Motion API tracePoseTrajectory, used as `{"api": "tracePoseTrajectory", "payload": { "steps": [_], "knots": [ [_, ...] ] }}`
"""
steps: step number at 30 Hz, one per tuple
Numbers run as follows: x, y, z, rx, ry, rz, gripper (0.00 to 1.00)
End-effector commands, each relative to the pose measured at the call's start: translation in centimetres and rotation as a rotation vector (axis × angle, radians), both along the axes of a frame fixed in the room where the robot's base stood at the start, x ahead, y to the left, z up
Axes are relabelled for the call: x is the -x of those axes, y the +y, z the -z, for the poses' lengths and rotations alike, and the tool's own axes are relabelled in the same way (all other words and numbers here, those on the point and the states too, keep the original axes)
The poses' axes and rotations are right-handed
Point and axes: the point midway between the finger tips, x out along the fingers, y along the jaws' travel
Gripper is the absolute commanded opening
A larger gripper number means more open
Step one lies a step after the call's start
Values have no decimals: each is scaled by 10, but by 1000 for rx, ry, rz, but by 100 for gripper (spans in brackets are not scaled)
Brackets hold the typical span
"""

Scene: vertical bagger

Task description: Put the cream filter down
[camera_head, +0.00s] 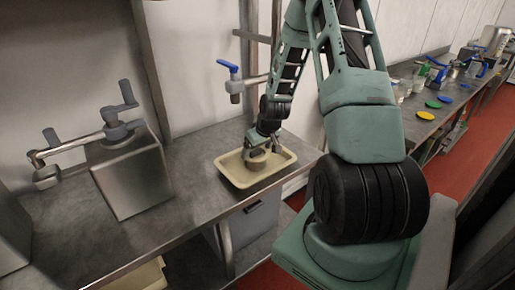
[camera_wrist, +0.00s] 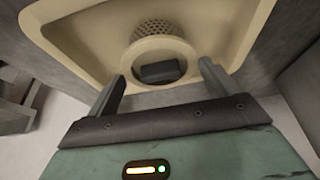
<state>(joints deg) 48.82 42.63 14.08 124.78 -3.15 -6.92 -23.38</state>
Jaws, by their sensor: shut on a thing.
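The cream filter (camera_wrist: 160,50) has a round flange, a perforated dome and a dark block in its middle. In the wrist view it lies over the cream tray (camera_wrist: 85,45). My gripper (camera_wrist: 162,75) is shut on the filter, with one finger at each side of its flange. In the head view my gripper (camera_head: 262,146) reaches down into the tray (camera_head: 230,178), and the filter (camera_head: 256,163) shows just below it. I cannot tell whether the filter touches the tray floor.
The tray stands on a grey metal counter (camera_head: 195,205). A steel machine (camera_head: 133,180) with grey handles stands to the left. A blue-handled tap (camera_head: 232,80) is behind the tray. Yellow, green and blue discs lie on the far right counter (camera_head: 412,128).

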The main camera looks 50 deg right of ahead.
Motion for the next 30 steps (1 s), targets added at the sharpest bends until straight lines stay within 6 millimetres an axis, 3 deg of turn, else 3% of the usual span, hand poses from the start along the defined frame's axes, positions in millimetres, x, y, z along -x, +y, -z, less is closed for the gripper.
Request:
{"api": "tracePoseTrajectory", "payload": {
  "steps": [5,6,7,19,30],
  "knots": [
    [0,0,3,0,0,0,61],
    [0,0,3,0,0,0,92],
    [0,0,2,0,0,0,100],
    [3,0,-7,1,-1,0,100],
    [28,5,-69,3,-3,4,100]
  ]
}}
